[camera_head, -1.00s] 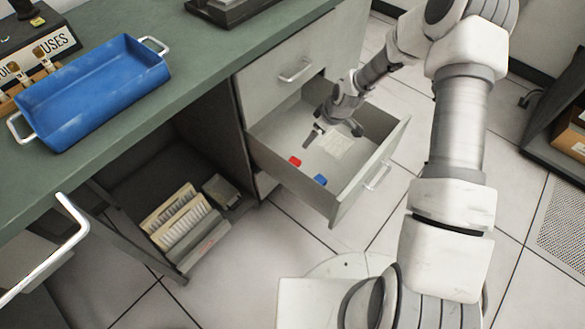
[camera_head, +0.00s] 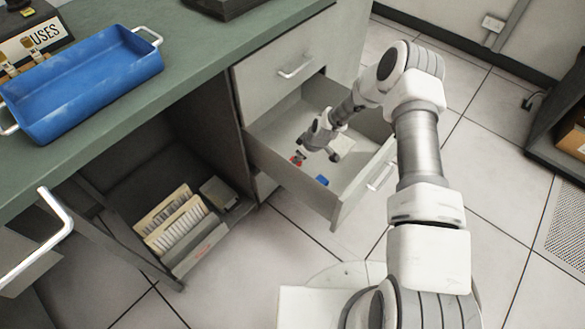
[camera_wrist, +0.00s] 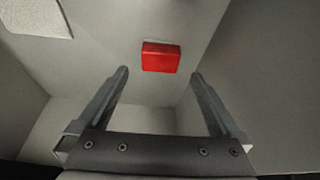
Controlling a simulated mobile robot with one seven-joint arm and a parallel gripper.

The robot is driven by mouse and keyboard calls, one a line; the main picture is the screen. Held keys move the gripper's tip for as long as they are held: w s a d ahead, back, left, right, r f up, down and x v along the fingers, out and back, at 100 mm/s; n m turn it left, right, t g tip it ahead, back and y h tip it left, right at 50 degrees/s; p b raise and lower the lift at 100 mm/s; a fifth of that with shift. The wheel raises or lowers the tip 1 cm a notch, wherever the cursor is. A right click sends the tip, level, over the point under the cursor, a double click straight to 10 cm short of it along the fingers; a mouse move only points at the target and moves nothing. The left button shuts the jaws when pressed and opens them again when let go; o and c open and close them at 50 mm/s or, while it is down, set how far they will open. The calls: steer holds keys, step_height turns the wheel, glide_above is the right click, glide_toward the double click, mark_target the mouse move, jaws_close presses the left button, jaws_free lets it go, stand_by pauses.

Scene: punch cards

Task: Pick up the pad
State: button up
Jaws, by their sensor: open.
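An open drawer (camera_head: 345,203) holds a small red block (camera_head: 296,161), a small blue block (camera_head: 321,181) and a pale, flat, paper-like piece (camera_head: 342,145). I cannot tell for certain which of these is the pad. My gripper (camera_head: 299,156) is inside the drawer at the red block and partly covers it. In the wrist view the red block (camera_wrist: 161,57) lies just beyond the gap between the open, empty fingers (camera_wrist: 159,78). The pale piece (camera_wrist: 38,16) shows at the upper left there.
The drawer walls stand close around my gripper. A green counter (camera_head: 190,70) with a blue tray (camera_head: 80,85) is at the left. Below it, an open lower compartment holds cards (camera_head: 172,220). The floor (camera_head: 500,180) at the right is clear.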

steer(key=shift+b+x, duration=1.1)
steer(key=shift+x, duration=1.7)
steer(key=shift+r, duration=0.1)
steer(key=shift+c, duration=0.3)
steer(key=c, duration=1.2)
steer(key=shift+c, duration=0.2)
steer(key=shift+r, duration=0.5)
steer(key=r, duration=0.1)
steer(key=r+p, duration=0.2)
steer(key=r, duration=0.1)
steer(key=shift+w+d, duration=0.1)
steer(key=shift+d, duration=0.25)
steer(key=w+d+r+p, duration=0.2)
steer(key=d+r, duration=0.4)
steer(key=d, duration=0.4)
steer(key=shift+w+d, duration=0.3)
